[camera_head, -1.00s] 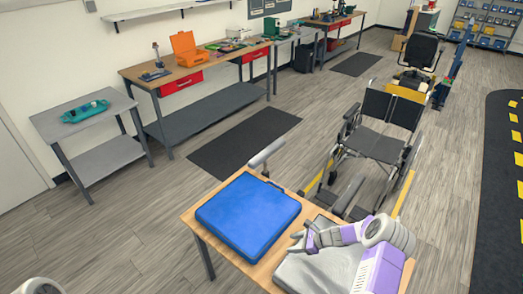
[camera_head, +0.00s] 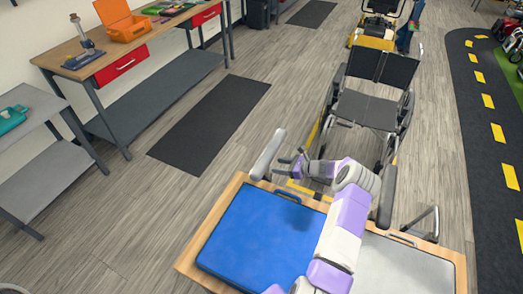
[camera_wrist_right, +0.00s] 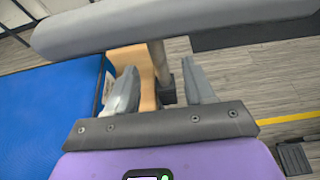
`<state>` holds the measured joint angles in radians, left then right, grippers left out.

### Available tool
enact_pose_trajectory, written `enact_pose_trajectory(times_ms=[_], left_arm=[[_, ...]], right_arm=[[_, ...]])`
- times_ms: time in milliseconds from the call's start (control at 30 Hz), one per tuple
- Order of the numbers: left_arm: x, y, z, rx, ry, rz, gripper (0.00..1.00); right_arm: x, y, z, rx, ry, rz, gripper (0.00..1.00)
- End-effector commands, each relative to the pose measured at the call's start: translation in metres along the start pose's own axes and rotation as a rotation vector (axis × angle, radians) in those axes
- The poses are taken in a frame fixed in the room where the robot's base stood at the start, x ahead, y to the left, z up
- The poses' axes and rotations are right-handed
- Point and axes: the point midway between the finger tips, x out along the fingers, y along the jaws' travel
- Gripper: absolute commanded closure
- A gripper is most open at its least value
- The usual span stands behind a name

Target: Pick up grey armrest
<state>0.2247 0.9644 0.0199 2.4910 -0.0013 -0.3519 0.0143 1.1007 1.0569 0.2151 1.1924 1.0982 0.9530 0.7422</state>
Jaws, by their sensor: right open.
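A long padded grey armrest (camera_head: 267,153) stands on a post at the far left edge of the wooden table. In the right wrist view the armrest (camera_wrist_right: 180,24) crosses the top of the picture, with its metal post (camera_wrist_right: 160,62) below it. My right gripper (camera_head: 291,163) is just to the right of the armrest, in front of the wheelchair. In the right wrist view its two fingers (camera_wrist_right: 162,88) are apart and point at the post and the armrest, with no object gripped. Whether the fingers touch the armrest cannot be told. My left gripper is not in view.
A blue case (camera_head: 255,235) and a pale grey case (camera_head: 400,268) lie on the wooden table (camera_head: 215,240). A wheelchair (camera_head: 370,105) stands beyond it. A dark armrest-like bar (camera_head: 387,196) rises right of my arm. Workbenches line the left wall.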

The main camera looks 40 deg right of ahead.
Motion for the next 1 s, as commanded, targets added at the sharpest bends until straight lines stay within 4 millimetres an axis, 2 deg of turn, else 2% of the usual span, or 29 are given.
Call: enact_pose_trajectory(times_ms=[433,567,767,1000], left_arm=[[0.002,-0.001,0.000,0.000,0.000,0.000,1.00],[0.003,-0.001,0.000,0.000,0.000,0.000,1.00],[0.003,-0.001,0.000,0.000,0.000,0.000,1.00],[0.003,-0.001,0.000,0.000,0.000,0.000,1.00]], right_arm=[[0.061,0.002,0.008,0.000,-0.001,0.004,0.47],[0.068,0.002,0.008,0.001,0.001,0.002,0.47],[0.068,0.002,0.008,0.001,0.001,0.002,0.47],[0.068,0.002,0.008,0.000,0.001,0.002,0.82]])
